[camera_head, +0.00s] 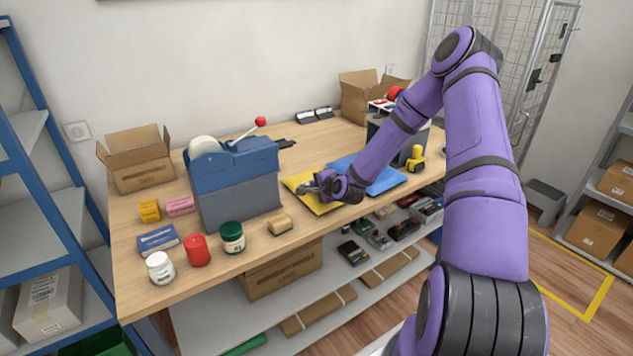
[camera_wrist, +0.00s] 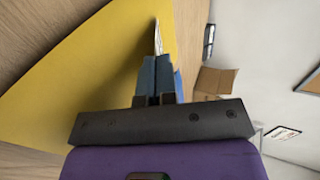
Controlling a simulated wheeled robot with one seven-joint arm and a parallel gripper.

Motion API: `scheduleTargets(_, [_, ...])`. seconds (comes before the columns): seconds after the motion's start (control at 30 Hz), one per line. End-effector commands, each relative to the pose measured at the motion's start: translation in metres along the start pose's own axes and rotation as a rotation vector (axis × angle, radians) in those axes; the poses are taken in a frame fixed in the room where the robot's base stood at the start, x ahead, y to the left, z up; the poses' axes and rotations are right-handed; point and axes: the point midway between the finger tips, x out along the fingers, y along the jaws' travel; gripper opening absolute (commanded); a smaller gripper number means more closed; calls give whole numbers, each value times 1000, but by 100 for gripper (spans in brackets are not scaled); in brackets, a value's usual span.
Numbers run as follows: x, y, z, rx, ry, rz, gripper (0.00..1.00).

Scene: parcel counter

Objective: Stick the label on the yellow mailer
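The yellow mailer (camera_head: 318,203) lies flat on the counter near its front edge, and it fills the left of the wrist view (camera_wrist: 85,75). My gripper (camera_head: 307,187) is over the mailer and hides part of it. In the wrist view its blue fingers (camera_wrist: 157,75) are close together. A thin white label (camera_wrist: 158,38) with dark marks sticks out from between the fingertips, seen almost edge-on. It appears close to the mailer's surface; I cannot tell whether it touches.
A blue mailer (camera_head: 384,180) lies to the right of the yellow one. A blue-grey machine (camera_head: 237,185) with a red-knobbed lever stands left. A tape roll (camera_head: 280,223), a green-lidded jar (camera_head: 232,238) and a yellow item (camera_head: 416,158) are also on the counter (camera_head: 300,160).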

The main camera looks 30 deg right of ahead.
Motion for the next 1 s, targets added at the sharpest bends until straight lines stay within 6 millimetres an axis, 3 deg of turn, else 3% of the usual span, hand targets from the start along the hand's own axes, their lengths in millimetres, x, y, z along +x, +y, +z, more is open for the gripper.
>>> scheduleTargets(0.23, [0, 0, 0, 0, 0, 0, 0])
scheduleTargets(0.37, [0, 0, 0, 0, 0, 0, 30])
scheduleTargets(0.67, [-1, 0, 0, 0, 0, 0, 30])
scheduleTargets(1.0, [-17, 0, -1, 1, 1, 0, 30])
